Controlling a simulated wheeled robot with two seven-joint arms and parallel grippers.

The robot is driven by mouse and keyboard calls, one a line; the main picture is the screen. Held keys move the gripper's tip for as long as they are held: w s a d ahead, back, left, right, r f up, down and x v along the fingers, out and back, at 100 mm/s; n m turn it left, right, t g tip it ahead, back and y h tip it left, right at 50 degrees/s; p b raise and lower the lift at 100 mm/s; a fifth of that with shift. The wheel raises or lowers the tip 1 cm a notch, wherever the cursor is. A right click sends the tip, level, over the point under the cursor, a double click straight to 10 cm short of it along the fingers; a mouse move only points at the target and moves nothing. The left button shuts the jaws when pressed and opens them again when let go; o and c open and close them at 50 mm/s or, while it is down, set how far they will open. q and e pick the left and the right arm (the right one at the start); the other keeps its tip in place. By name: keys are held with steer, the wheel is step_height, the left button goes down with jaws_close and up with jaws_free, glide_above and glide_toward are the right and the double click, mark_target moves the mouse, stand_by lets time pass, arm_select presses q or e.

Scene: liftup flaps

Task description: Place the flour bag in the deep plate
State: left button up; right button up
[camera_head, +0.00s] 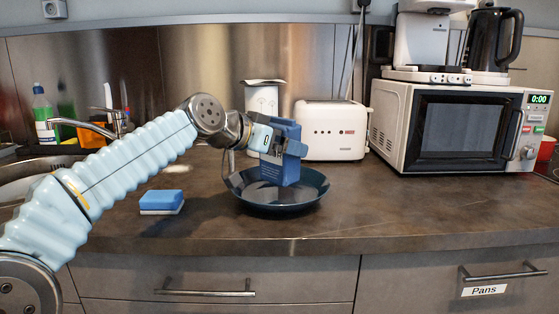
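A blue box-shaped bag (286,166), which I take to be the flour bag, stands upright over the dark deep plate (307,196) on the counter. Its lower end is inside the plate's outline; I cannot tell if it touches the plate's bottom. My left gripper (278,142) reaches in from the left at the bag's upper part. A dark finger shows against the bag's face, and the gripper appears closed around it. The far finger is partly hidden. My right gripper is not in view.
A blue and white sponge (161,201) lies left of the plate. A white toaster (333,131) and a white canister (262,99) stand behind. A microwave (455,127) is at the right, with a sink (38,165) at the left. The counter right of the plate is clear.

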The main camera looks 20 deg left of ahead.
mark_target(278, 158)
arm_select(q)
steer(key=shift+w+a+f, duration=0.1)
steer(key=shift+w+f, duration=0.1)
steer(key=shift+f, duration=0.8)
steer(key=shift+s+f, duration=0.1)
steer(key=shift+f, duration=0.45)
steer(key=shift+b, duration=0.3)
steer(key=shift+f, duration=0.2)
steer(key=o, duration=1.1)
steer(key=shift+r, duration=0.1)
steer(key=shift+s+a+r, duration=0.1)
steer(key=shift+s+r, duration=0.05)
steer(key=shift+s, duration=0.05)
steer(key=b+v, duration=0.1)
steer(key=v, duration=1)
steer(key=shift+s, duration=0.2)
